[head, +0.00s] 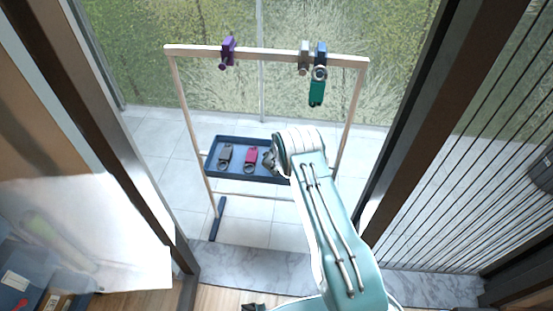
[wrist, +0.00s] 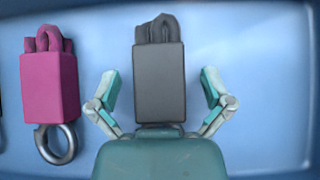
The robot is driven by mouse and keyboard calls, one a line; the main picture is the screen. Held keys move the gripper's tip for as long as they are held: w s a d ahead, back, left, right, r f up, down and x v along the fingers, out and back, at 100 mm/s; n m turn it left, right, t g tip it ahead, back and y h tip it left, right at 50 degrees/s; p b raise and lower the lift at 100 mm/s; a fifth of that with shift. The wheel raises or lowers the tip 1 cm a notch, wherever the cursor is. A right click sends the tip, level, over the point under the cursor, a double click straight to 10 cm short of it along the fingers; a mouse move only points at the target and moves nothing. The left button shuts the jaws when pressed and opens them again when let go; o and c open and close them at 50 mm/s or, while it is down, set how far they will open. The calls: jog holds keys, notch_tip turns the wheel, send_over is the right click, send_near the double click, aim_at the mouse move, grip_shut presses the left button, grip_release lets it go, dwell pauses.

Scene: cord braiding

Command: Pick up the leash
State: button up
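A dark grey leash (wrist: 158,85), a block with cord loops at its top end, lies in the blue tray (wrist: 245,45) in the wrist view. My gripper (wrist: 160,90) is open, with one finger on each side of this leash and a gap on both sides. The leash's near end is hidden behind my gripper's body. A magenta leash (wrist: 50,88) with a metal ring lies to its left; it also shows in the head view (head: 250,157). Another dark grey leash (head: 225,155) lies at the tray's left. My arm hides the tray's right part in the head view.
A light-coloured frame (head: 190,130) stands around the tray. From its top bar hang a purple clip (head: 227,52), a grey clip (head: 304,56) and a blue clip (head: 321,53) with a green leash (head: 317,92). Dark door posts stand on both sides.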

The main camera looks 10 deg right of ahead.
jog(key=c, duration=1.2)
jog(key=shift+o, duration=0.2)
jog(key=shift+r, duration=0.1)
jog(key=shift+r, duration=0.25)
notch_tip(320, 180, up, 3)
jog(key=shift+s, duration=0.15)
jog(key=s+d+r, duration=0.2)
jog(key=s+r, duration=0.7)
jog(key=s, duration=0.4)
jog(key=shift+s+d+r, duration=0.2)
